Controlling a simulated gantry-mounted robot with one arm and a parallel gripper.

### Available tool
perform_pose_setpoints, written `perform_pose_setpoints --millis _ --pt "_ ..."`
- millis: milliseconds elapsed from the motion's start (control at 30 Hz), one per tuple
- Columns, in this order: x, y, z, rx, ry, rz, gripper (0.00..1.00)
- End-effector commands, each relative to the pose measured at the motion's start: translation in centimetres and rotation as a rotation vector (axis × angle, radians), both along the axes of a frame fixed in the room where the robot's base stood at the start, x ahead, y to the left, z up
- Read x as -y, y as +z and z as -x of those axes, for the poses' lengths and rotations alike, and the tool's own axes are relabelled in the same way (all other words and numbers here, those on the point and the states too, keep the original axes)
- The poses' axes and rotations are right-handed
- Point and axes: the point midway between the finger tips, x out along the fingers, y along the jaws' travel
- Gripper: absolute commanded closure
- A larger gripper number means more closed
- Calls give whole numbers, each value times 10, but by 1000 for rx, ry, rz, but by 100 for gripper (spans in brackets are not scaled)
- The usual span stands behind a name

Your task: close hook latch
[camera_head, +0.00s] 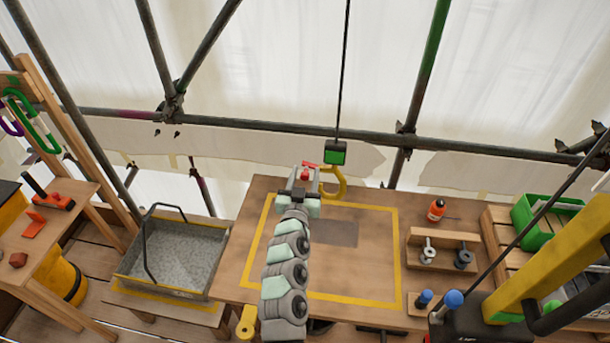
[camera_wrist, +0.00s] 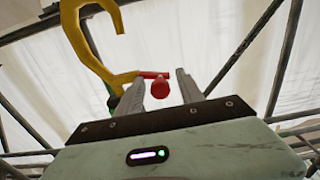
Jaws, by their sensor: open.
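A yellow hook (camera_head: 334,183) hangs at the far edge of the table, below a green and black block (camera_head: 335,153) on a cable. Its red latch (camera_head: 308,166) reaches left from the hook. In the wrist view the yellow hook (camera_wrist: 95,35) rises at the upper left. The red latch (camera_wrist: 160,86), with a rounded red end, lies between the fingertips. My gripper (camera_head: 303,178) is open, its fingers to either side of the latch end; it also shows in the wrist view (camera_wrist: 160,88). I cannot tell whether a finger touches the latch.
The wooden table (camera_head: 370,300) with a yellow outline is mostly clear. A metal tray (camera_head: 180,252) of grey material stands left. Scaffold poles (camera_head: 270,125) cross behind the hook.

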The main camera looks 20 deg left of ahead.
Motion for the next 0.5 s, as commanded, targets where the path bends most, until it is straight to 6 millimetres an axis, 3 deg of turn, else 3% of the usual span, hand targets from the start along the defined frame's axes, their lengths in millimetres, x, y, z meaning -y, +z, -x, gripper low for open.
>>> perform_pose_setpoints --millis 67,500 --pt "0 0 0 0 0 0 55" --pt "0 0 0 0 0 0 91"
